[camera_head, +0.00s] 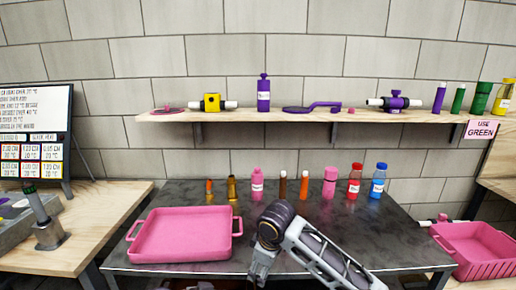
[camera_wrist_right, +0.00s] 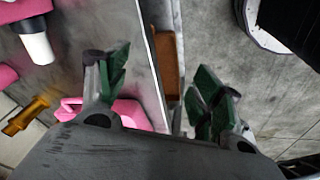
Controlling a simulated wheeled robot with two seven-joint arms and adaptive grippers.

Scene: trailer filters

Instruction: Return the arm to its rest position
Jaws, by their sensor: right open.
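My right arm reaches in from the lower right of the head view. Its gripper (camera_head: 260,272) points down over the table's front edge, just right of the pink tray. In the right wrist view the gripper (camera_wrist_right: 160,92) has its green-padded fingers spread apart, with nothing between them. The table edge and the floor show beyond the fingers. My left gripper is not in view.
The empty pink tray (camera_head: 185,235) lies on the dark table (camera_head: 315,235). Several bottles, including a blue one (camera_head: 378,182), stand along the back. A pink basket (camera_head: 475,245) is at the right. A wooden shelf (camera_head: 350,116) holds purple and green items.

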